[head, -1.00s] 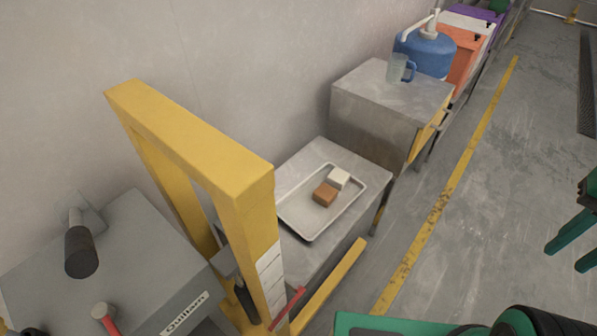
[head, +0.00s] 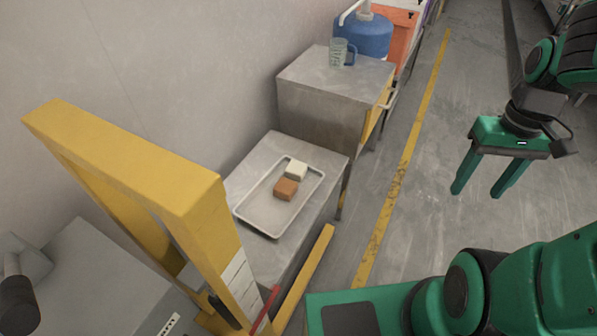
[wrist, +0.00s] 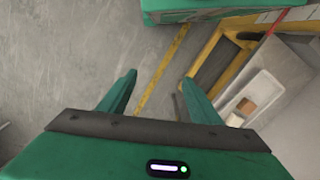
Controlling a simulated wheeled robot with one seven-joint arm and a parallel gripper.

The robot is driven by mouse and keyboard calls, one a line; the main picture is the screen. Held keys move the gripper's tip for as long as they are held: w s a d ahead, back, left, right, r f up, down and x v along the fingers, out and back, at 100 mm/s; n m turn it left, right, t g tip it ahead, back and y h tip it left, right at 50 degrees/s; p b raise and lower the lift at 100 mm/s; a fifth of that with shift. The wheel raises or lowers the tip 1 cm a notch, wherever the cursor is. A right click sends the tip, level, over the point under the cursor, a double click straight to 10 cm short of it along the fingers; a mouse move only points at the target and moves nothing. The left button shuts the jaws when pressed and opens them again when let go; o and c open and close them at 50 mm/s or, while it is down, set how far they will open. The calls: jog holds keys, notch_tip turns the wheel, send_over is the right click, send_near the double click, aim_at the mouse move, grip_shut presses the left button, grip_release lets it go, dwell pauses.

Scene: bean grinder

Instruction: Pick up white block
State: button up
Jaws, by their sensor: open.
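The white block (head: 296,170) lies in a shallow grey tray (head: 247,212), against a brown block (head: 286,188). The tray rests on a low metal table beyond the yellow frame. My gripper (head: 477,194) is open and empty, in the air over the floor, well to the right of the tray.
A tall yellow frame (head: 130,150) stands left of the tray. A higher metal cabinet (head: 320,105) behind it holds a clear mug (head: 340,54) and a blue water jug (head: 365,38). A yellow line (head: 400,165) runs along the open floor between the tables and my arm.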

jog(key=w+a+f+n+y, duration=0.2)
jog(key=w+a+f+n, duration=0.1)
jog(key=w+f+n, duration=0.65)
jog(key=n+t+y, duration=0.5)
jog(key=t+y, duration=0.3)
jog(key=y, duration=0.2)
send_near(299, 168)
jog(key=shift+s+m+v, duration=0.2)
jog(key=shift+m+v, duration=0.05)
jog(key=shift+v, duration=0.95)
jog(key=shift+w+a+f, duration=0.15)
jog(key=shift+a, duration=0.05)
jog(key=x, duration=1)
jog(key=shift+w+a, duration=0.1)
jog(key=shift+w, duration=0.15)
jog(key=shift+c, duration=0.2)
